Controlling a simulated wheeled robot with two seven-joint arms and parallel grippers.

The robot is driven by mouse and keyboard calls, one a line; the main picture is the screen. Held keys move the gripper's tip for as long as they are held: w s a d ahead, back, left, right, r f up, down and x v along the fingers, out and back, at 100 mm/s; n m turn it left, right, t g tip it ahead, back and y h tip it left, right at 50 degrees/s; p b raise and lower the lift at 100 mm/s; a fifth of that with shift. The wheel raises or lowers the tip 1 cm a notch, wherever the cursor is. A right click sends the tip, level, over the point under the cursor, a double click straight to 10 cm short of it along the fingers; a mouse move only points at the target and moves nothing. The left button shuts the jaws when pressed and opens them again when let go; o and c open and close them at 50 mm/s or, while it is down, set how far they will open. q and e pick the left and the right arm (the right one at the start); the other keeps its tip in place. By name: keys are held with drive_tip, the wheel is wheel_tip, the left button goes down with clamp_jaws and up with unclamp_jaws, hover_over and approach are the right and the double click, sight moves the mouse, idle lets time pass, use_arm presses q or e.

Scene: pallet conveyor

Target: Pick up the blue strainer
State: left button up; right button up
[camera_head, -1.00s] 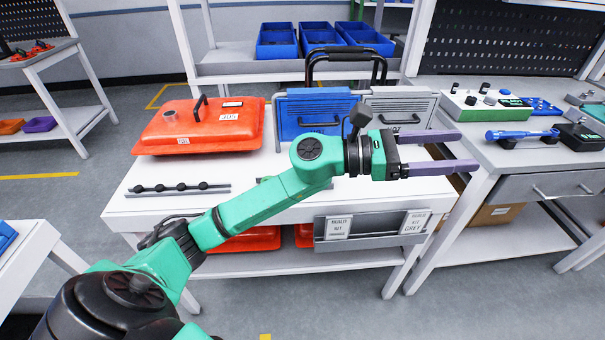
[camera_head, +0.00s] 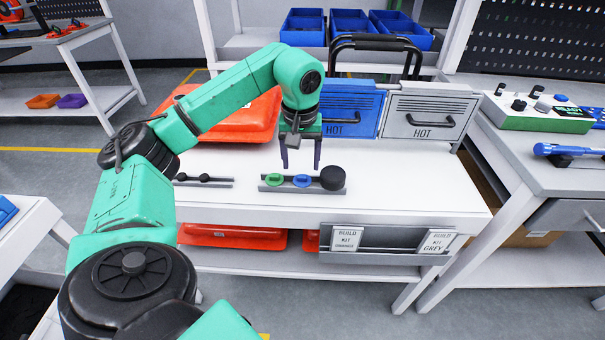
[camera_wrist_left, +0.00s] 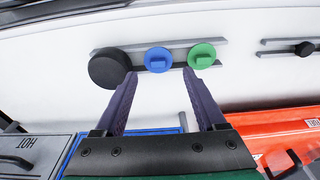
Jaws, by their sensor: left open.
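The blue strainer (camera_head: 302,181) is a small blue disc with a raised tab, sitting on a grey rack (camera_head: 270,188) on the white table. A green disc (camera_head: 274,180) is on its left and a larger black round piece (camera_head: 332,178) on its right. In the left wrist view the blue strainer (camera_wrist_left: 158,60) lies ahead of the fingertips, between the black piece and the green disc. My left gripper (camera_head: 301,166) points down above and behind the rack, open and empty; it also shows in the left wrist view (camera_wrist_left: 160,75). My right gripper is not in view.
An orange case (camera_head: 240,122) stands behind my left arm. Blue and grey boxes marked HOT (camera_head: 430,112) stand behind the gripper. A second rail with black knobs (camera_head: 205,181) lies left of the rack.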

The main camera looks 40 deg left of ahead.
use_arm(q)
drive_tip(key=f, duration=0.4)
drive_tip(key=shift+w+a+f, duration=0.15)
drive_tip(key=shift+w+f, duration=0.2)
drive_tip(key=shift+f, duration=0.05)
drive_tip(key=c, duration=1.1)
drive_tip(key=shift+r, duration=0.1)
wheel_tip(320, 180, up, 12)
drive_tip(key=p, duration=0.2)
wheel_tip(320, 180, up, 9)
drive_tip(key=p, duration=0.6)
hover_over(302, 177)
wheel_tip(302, 177, up, 8)
drive_tip(key=p, duration=0.9)
drive_tip(key=shift+p, duration=0.35)
